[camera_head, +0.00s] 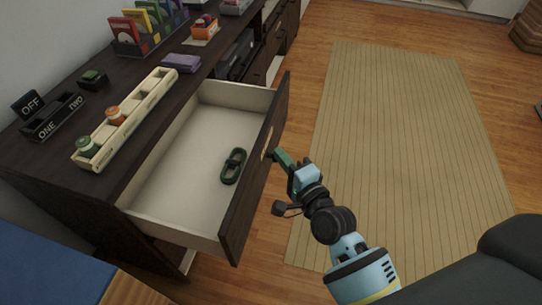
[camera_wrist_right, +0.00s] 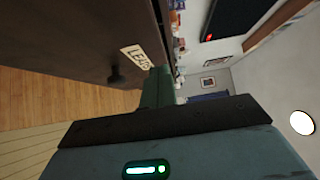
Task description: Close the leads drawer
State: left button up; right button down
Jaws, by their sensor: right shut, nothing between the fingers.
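The leads drawer (camera_head: 190,160) is pulled far out of the dark wooden cabinet (camera_head: 55,170) in the head view. A coiled green lead (camera_head: 233,166) lies in it. Its dark front panel (camera_head: 258,165) faces right, and a LEADS label (camera_wrist_right: 136,57) and a dark knob (camera_wrist_right: 116,78) show on it in the right wrist view. My right gripper (camera_head: 280,157) is shut and empty, with its green fingertips at the outer face of the front, close to the label. I cannot tell whether they touch it. My left gripper is not in view.
The cabinet top holds a long cream rack with jars (camera_head: 125,118), a black ONE/TWO tray (camera_head: 53,115), a purple stack (camera_head: 181,63) and coloured folders (camera_head: 150,25). A beige rug (camera_head: 400,140) and open wooden floor lie right of the drawer. A blue surface (camera_head: 45,260) is at lower left.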

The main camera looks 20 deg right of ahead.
jog(key=shift+w+a, duration=0.25)
jog(key=shift+a, duration=0.25)
jog(key=shift+w+a, duration=0.25)
jog(key=shift+a, duration=0.2)
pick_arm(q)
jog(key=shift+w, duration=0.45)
pick_arm(e)
jog(key=shift+w+a, duration=0.25)
jog(key=shift+a, duration=0.05)
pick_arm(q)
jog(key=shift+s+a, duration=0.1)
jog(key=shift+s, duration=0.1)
